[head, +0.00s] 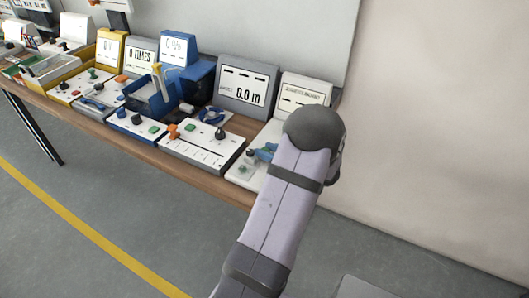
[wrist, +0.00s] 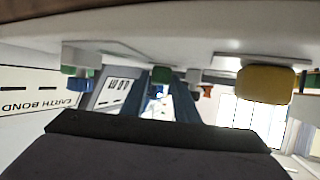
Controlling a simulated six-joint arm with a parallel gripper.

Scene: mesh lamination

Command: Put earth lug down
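My gripper (head: 264,152) is low over the white panel of the rightmost station (head: 244,177), whose upright display reads as earth bond in the wrist view (wrist: 40,103). Only blue parts of it show beside my arm in the head view. In the wrist view, two dark blue finger-like parts (wrist: 163,104) stand above a dark block, with a small bright blue patch between them. I cannot tell whether they grip anything. I cannot make out the earth lug for certain; it is too small or hidden by my arm and gripper.
In the wrist view, upside down, a green-and-blue knob (wrist: 80,78) and a yellow knob (wrist: 265,84) flank the fingers. Floor lies open in front of the wooden bench (head: 135,134).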

